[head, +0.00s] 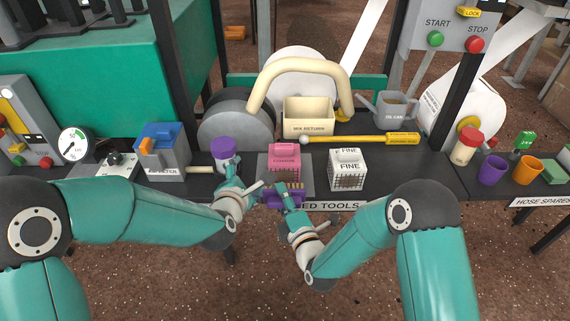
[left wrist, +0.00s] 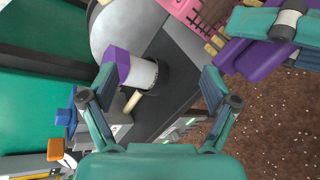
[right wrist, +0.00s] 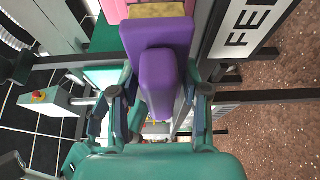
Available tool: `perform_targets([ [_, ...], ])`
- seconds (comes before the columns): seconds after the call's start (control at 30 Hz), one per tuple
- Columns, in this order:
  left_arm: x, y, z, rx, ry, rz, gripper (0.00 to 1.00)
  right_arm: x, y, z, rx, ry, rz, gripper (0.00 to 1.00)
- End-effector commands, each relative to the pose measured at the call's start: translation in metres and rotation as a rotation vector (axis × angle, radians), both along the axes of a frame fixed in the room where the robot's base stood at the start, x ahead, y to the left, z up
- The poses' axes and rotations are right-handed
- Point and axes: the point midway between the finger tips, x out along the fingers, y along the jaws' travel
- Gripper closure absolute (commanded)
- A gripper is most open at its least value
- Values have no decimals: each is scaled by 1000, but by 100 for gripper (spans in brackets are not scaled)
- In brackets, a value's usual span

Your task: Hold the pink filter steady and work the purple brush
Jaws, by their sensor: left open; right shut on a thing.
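The pink filter (head: 285,157) is a box with a slatted dark front, standing on a grey plate at the bench's front edge. Its corner shows in the left wrist view (left wrist: 190,12). The purple brush (right wrist: 157,75), with tan bristles, is in my right gripper (head: 282,192), which is shut on its handle. The brush is just in front of the filter, bristles toward it; I cannot tell whether they touch. My left gripper (left wrist: 150,88) is open and empty, left of the filter and near a purple-lidded jar (head: 223,153).
A white FINE filter (head: 347,170) stands right of the pink one. Behind are a cream bin (head: 309,117), a yellow-handled tool (head: 365,139) and an oil can (head: 394,108). A blue-topped grey box (head: 163,150) stands left. Purple (head: 492,169) and orange cups (head: 528,170) stand right.

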Motion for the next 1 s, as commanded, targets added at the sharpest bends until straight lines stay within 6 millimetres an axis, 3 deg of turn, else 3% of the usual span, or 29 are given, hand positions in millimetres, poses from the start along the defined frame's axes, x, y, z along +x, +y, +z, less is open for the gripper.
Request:
perform_targets([
  [0.03,8,-8,32,-128,-55,60,12,0,0,0,0,-1,0,90],
  [0.1,13,-19,62,-317,-97,145,12,0,0,0,0,-1,0,90],
  [0.17,15,-33,77,-479,-103,216,12,0,0,0,0,-1,0,90],
  [0.3,8,-67,68,-729,-32,358,12,0,0,0,0,-1,-1,90],
  [0.4,2,-82,57,-819,11,425,12,0,0,0,0,-1,-1,90],
  [0.6,0,-94,47,-892,48,484,12,0,-1,0,0,-1,-1,90],
  [0.77,15,-94,40,-894,50,488,12,0,-1,0,0,-1,-1,90],
  [1.0,54,-94,23,-892,50,488,12,0,-1,0,0,-1,-1,90],
])
